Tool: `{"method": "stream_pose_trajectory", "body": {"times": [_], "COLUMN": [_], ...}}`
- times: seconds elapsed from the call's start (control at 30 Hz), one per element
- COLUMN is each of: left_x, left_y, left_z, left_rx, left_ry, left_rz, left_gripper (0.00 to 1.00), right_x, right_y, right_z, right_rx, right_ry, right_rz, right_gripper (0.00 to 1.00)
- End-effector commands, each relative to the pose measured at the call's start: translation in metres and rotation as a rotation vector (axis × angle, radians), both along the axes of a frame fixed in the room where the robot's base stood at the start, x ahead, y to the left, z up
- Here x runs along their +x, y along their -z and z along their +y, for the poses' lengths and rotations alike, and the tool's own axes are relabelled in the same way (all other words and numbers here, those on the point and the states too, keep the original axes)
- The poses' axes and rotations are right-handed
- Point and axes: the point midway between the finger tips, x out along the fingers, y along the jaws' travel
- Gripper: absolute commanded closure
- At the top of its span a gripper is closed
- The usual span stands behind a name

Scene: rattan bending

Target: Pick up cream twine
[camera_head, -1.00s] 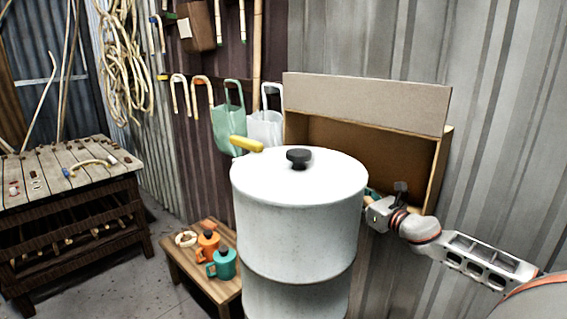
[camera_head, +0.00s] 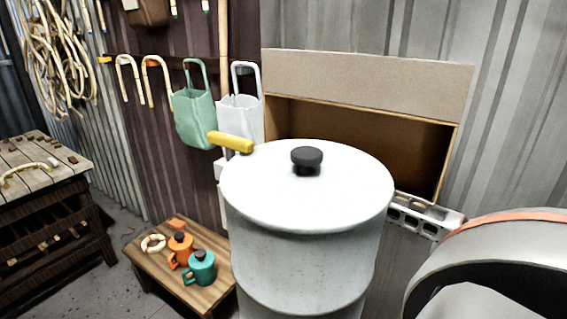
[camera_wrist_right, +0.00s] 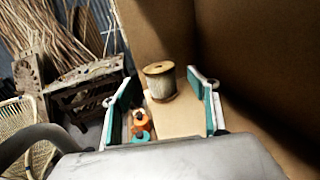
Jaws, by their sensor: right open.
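A spool of cream twine (camera_wrist_right: 160,84) with brownish ends stands upright in the cardboard box in the right wrist view. My right gripper (camera_wrist_right: 161,78) is open, with one teal-lined finger to each side of the spool in the picture. I cannot tell whether the spool is fully between the fingers, and no contact shows. In the head view the right gripper and the spool are hidden behind the white drum, and only part of my right arm shows. My left gripper is not in view.
The white drum (camera_head: 300,190) with a black knob stands in front of the cardboard box (camera_head: 365,82). A workbench (camera_head: 45,190) is at the left.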

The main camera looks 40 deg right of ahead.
Motion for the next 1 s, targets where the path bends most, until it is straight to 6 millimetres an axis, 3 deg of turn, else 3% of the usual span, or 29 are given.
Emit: {"method": "stream_pose_trajectory", "body": {"times": [0.33,0.8,1.0], "left_x": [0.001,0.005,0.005], "left_y": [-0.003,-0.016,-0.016], "left_z": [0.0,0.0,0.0], "left_rx": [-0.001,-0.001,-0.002], "left_ry": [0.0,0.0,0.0], "left_rz": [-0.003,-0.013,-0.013], "left_gripper": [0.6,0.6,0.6], "right_x": [0.014,0.055,0.059], "right_y": [-0.003,-0.004,-0.002], "right_z": [0.0,0.002,0.003], "right_rx": [0.0,0.0,-0.001], "right_ry": [0.001,0.002,0.001], "right_rz": [-0.002,-0.001,0.001], "right_gripper": [0.4,0.4,0.4]}}
